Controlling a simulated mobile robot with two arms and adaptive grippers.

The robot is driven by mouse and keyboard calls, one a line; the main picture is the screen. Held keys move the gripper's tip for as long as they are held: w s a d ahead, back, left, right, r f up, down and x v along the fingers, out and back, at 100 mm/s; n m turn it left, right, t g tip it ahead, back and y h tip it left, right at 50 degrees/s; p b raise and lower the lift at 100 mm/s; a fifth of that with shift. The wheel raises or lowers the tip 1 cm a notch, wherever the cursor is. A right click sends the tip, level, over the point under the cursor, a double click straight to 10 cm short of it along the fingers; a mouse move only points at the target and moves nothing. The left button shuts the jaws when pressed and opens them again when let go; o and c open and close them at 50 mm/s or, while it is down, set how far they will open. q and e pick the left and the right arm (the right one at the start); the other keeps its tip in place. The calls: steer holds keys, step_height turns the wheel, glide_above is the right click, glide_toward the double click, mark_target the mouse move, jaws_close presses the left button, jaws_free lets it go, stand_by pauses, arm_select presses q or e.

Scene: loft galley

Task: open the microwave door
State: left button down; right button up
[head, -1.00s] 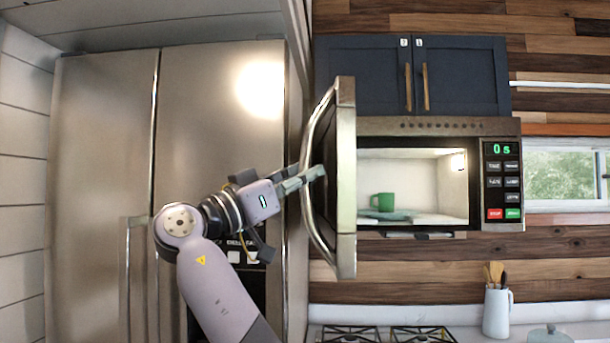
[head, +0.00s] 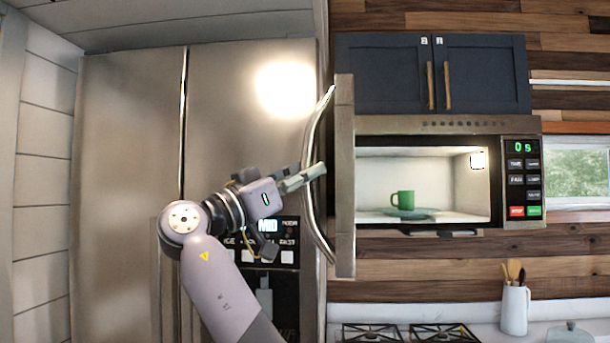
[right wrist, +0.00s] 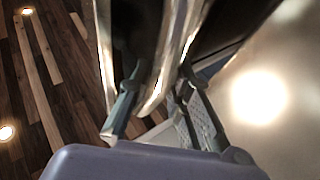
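The microwave (head: 430,124) is mounted on the wall under the dark cabinet. Its door (head: 345,200) stands swung wide open to the left, seen nearly edge-on, and the lit cavity shows. The curved metal door handle (head: 313,215) is on the door's left side. My right gripper (head: 312,170) is at the handle, about mid-height, with one finger crossing it. In the right wrist view its two fingers (right wrist: 158,85) stand apart with shiny metal of the handle or door between them; firm contact is not clear. My left gripper is not in view.
A green mug (head: 403,199) and a plate (head: 422,213) are inside the microwave. The steel fridge (head: 120,150) stands left, close behind my right arm. Below are a gas stove (head: 400,335) and a utensil jug (head: 514,309).

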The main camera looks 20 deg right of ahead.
steer(key=o, duration=0.4)
steer(key=shift+o, duration=0.2)
steer(key=v, duration=1.2)
